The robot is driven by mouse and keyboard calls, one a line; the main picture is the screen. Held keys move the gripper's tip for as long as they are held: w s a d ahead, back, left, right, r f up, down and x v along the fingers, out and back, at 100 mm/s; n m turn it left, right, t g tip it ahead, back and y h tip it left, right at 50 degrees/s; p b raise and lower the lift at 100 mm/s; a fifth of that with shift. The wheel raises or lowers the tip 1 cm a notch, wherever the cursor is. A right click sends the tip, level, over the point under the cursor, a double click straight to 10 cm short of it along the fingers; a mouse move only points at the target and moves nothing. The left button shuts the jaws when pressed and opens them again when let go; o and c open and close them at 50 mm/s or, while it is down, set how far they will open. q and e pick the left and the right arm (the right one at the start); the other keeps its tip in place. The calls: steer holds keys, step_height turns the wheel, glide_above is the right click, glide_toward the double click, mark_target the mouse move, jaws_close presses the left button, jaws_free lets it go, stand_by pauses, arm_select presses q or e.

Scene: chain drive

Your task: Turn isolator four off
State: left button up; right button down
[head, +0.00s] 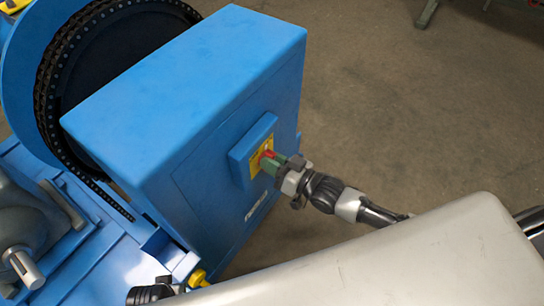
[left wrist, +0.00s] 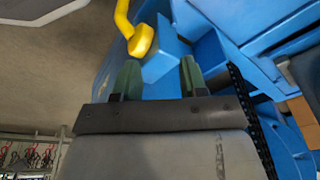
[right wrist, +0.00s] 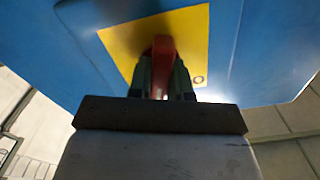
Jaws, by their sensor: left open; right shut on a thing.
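The isolator is a blue box (head: 241,160) with a yellow plate (head: 256,163) and a red handle (head: 268,154) on the side of the large blue cabinet (head: 190,85). My right gripper (head: 277,161) is at the handle. In the right wrist view the red handle (right wrist: 163,62) stands between the green fingers of my right gripper (right wrist: 163,80), which are shut on it, over the yellow plate (right wrist: 195,45). A small mark shows at the plate's lower right corner. My left gripper (left wrist: 160,78) is open and empty, with a yellow knob (left wrist: 141,40) just beyond its fingers.
A chain (head: 45,95) runs around a large wheel left of the cabinet. A grey machine with a shaft (head: 25,268) stands at lower left. A yellow part (head: 198,277) sits near the cabinet's bottom corner.

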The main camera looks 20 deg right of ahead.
steer(key=n+p, duration=0.3)
steer(key=n, duration=0.5)
steer(key=shift+s+a, duration=0.1)
steer(key=n, duration=0.2)
steer(key=shift+n, duration=0.3)
arm_select(q)
steer(key=s+a+f, duration=0.1)
steer(key=s+f, duration=0.5)
steer(key=f, duration=0.5)
steer(key=shift+s+g+p, duration=0.3)
steer(key=shift+s+g, duration=0.05)
steer(key=shift+g, duration=0.05)
arm_select(e)
steer(key=shift+n, duration=1)
steer(key=shift+f, duration=0.1)
arm_select(q)
steer(key=shift+s, duration=0.1)
arm_select(e)
steer(key=c, duration=1)
jaws_free()
steer(key=shift+c, duration=0.2)
steer(key=shift+s, duration=0.1)
arm_select(q)
steer(key=shift+s+f+p, duration=0.3)
steer(key=shift+s+f, duration=0.1)
steer(key=shift+f, duration=0.2)
arm_select(e)
steer(key=v, duration=1)
steer(key=shift+s+d, duration=0.25)
